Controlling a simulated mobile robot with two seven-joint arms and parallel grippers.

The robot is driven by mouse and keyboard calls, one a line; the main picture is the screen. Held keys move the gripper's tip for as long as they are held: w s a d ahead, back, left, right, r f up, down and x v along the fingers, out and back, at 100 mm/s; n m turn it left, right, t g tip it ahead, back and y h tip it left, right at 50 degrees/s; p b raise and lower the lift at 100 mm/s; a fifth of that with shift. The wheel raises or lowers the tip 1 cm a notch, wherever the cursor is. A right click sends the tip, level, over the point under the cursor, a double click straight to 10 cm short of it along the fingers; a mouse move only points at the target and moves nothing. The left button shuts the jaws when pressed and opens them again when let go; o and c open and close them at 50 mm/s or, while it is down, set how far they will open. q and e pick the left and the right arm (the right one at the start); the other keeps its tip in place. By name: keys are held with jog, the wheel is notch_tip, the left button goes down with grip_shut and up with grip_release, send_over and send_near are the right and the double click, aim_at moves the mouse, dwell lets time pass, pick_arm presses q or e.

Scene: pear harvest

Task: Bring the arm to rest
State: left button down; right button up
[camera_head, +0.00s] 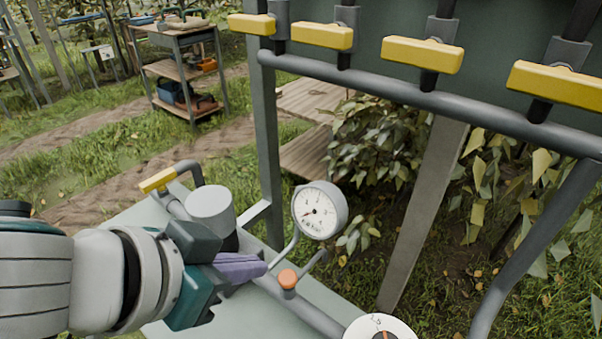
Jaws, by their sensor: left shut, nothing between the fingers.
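My left arm comes in from the left edge of the head view. Its gripper (262,268) is shut and empty, with purple fingers pointing right. The fingers are over the grey-green bench, close to the pipe and just left of an orange knob (288,279). I cannot tell whether the fingertips touch the pipe. My right gripper is not in view.
A round pressure gauge (320,211) stands just beyond the fingers. A white dial (380,328) is at the bottom edge. Several yellow-handled valves (422,54) line an upper pipe. A grey cylinder (211,207) and a yellow handle (157,181) stand behind the gripper.

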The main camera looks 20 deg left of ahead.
pick_arm(q)
jog(key=shift+s+a+r, duration=0.1)
jog(key=shift+s+r, duration=0.3)
jog(key=shift+r, duration=0.1)
jog(key=s+d+r+p, duration=0.2)
jog(key=s+d+r, duration=0.1)
jog(key=r, duration=0.1)
jog(key=s+a+r+n+g+y+p, duration=0.25)
jog(key=s+a+g, duration=0.35)
jog(key=s, duration=0.5)
notch_tip(320, 180, up, 36)
jog(key=t+p, duration=0.1)
jog(key=p, duration=3.6)
jog(key=shift+w+a+r, duration=0.2)
jog(key=shift+a, duration=0.2)
